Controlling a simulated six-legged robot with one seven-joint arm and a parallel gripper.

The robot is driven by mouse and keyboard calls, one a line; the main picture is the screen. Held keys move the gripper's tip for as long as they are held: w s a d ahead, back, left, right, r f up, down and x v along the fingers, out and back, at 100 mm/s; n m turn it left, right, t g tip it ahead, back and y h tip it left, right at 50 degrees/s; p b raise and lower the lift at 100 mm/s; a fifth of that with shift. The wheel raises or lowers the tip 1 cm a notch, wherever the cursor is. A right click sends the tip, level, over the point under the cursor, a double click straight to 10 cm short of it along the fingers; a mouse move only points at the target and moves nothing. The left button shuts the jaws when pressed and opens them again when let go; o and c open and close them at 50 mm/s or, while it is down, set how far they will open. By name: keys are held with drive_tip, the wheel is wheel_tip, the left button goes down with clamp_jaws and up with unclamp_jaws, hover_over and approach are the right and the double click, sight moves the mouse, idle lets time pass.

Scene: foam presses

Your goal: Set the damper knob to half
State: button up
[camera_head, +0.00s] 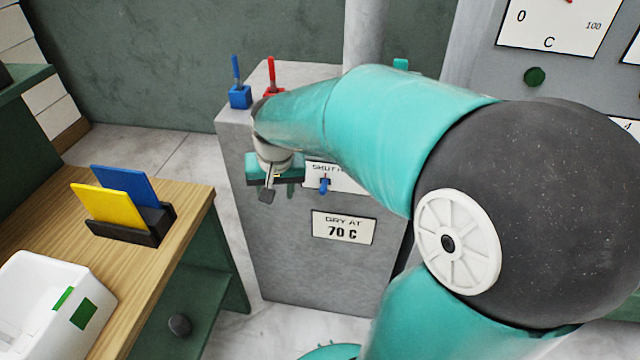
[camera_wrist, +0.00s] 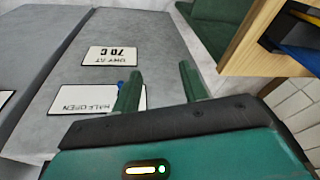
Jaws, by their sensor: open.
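A small blue knob (camera_head: 324,185) sticks out of a white label plate (camera_head: 345,178) on the front of a grey cabinet (camera_head: 285,240). The plate reads "SHUT" at its left in the head view; my arm covers the rest. In the wrist view the plate (camera_wrist: 72,98) appears upside down and reads "HALF OPEN". A bit of the blue knob (camera_wrist: 120,84) shows there beside my left finger, which hides part of it. My gripper (camera_head: 284,188) is open, with nothing between its fingers (camera_wrist: 160,85). It is left of the knob in the head view; contact cannot be told.
A "DRY AT 70 C" sign (camera_head: 343,227) is below the plate. A blue lever (camera_head: 238,85) and a red lever (camera_head: 271,75) stand on the cabinet top. A wooden bench (camera_head: 190,215) at left bears a card holder (camera_head: 125,228) with yellow and blue cards.

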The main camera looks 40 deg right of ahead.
drive_tip(key=w+d+f+m+g+h, duration=0.1)
drive_tip(key=w+d+f+m+h, duration=0.15)
drive_tip(key=d, duration=0.35)
drive_tip(key=h, duration=0.2)
approach(323, 186)
drive_tip(key=shift+m+g, duration=0.4)
drive_tip(key=shift+m, duration=0.05)
drive_tip(key=x, duration=0.9)
drive_tip(key=shift+w+r, duration=0.1)
drive_tip(key=shift+w, duration=0.3)
clamp_jaws()
